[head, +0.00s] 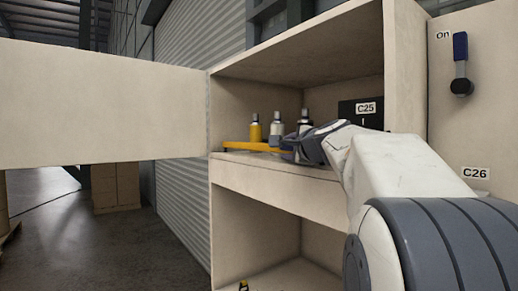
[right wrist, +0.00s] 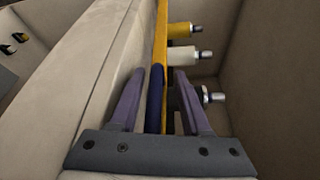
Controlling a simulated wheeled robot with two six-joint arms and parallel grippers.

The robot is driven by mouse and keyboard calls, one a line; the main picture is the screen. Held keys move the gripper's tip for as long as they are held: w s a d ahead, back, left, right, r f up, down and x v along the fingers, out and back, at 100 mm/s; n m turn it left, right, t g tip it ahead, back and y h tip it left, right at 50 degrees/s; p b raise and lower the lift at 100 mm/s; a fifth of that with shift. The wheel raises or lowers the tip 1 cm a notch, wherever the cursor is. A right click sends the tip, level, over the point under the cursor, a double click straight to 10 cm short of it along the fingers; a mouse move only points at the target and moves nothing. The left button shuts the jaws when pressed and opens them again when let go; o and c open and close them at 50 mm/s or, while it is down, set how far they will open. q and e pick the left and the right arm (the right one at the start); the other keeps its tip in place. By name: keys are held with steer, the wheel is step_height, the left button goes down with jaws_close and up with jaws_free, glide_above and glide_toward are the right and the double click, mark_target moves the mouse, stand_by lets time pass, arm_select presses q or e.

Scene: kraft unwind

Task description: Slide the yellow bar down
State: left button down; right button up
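The yellow bar (head: 247,147) lies along the front edge of the cabinet's middle shelf. In the right wrist view the yellow bar (right wrist: 160,45) runs away from the camera and has a dark blue end section (right wrist: 155,100). My right gripper (head: 292,147) is at the bar's right end in the head view. In the wrist view its two fingers (right wrist: 160,78) stand apart on either side of the dark blue section, with a visible gap on each side. My left gripper is not in view.
Behind the bar stand a yellow bottle (head: 256,131), a white bottle (head: 277,132) and a black one (head: 304,123). A C25 box (head: 366,112) is further right. The cabinet door (head: 100,105) is open to the left. A blue-handled switch (head: 461,65) is on the right panel.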

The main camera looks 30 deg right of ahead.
steer(key=f+b+v, duration=0.1)
steer(key=b+v, duration=0.5)
steer(key=v, duration=0.4)
steer(key=shift+s+r, duration=0.2)
steer(key=shift+r, duration=0.3)
steer(key=shift+a, duration=0.15)
